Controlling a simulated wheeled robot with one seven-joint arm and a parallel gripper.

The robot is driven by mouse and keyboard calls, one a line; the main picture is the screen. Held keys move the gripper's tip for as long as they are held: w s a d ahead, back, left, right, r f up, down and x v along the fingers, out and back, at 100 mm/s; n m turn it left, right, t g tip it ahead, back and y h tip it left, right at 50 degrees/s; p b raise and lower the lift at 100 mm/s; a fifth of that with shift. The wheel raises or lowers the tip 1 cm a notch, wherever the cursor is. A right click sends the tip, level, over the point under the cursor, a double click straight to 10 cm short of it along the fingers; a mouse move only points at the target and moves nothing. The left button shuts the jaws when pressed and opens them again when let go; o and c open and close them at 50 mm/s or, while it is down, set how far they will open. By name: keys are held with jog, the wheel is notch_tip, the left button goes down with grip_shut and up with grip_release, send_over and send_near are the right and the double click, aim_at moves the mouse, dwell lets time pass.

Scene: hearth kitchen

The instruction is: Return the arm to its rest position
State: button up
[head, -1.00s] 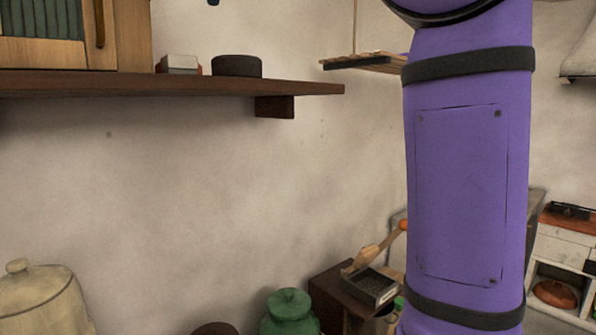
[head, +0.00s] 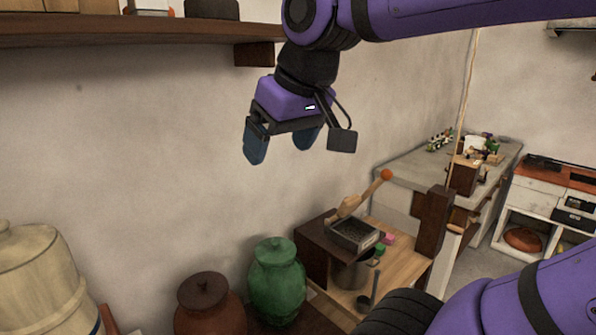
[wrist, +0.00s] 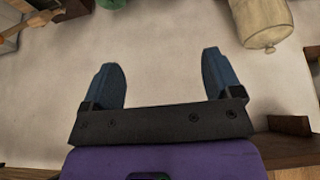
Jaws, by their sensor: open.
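My arm is purple with dark bands and reaches in from the upper right of the head view. My gripper (head: 282,147) hangs from it, pointing down in front of the bare wall, below the dark shelf's right end. Its two blue fingers are spread apart with nothing between them. In the wrist view my gripper (wrist: 164,82) also shows open and empty, with the pale wall behind the fingers.
A dark shelf (head: 130,30) runs along the wall at upper left. Below stand a pale lidded jar (head: 40,275), a brown jar (head: 208,310) and a green jar (head: 277,283). A wooden stand with a grey tray (head: 353,235) is right of them. A counter (head: 400,172) lies beyond.

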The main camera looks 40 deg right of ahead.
jog(key=s+f, duration=0.3)
jog(key=f, duration=0.3)
jog(key=shift+d, duration=0.2)
jog(key=shift+s, duration=0.1)
dwell(0.8)
jog(key=shift+r, duration=0.15)
jog(key=c, duration=0.4)
jog(key=shift+o, duration=0.2)
jog(key=w+a+r, duration=0.3)
jog(key=w+r, duration=0.5)
jog(key=r, duration=0.4)
jog(key=w+a+r, duration=0.2)
jog(key=w+r, duration=0.6)
jog(key=r, duration=0.5)
jog(key=w+a+r, duration=0.3)
jog(key=w+r, duration=0.5)
jog(key=r, duration=0.4)
jog(key=shift+g, duration=0.4)
jog(key=shift+x, duration=5.3)
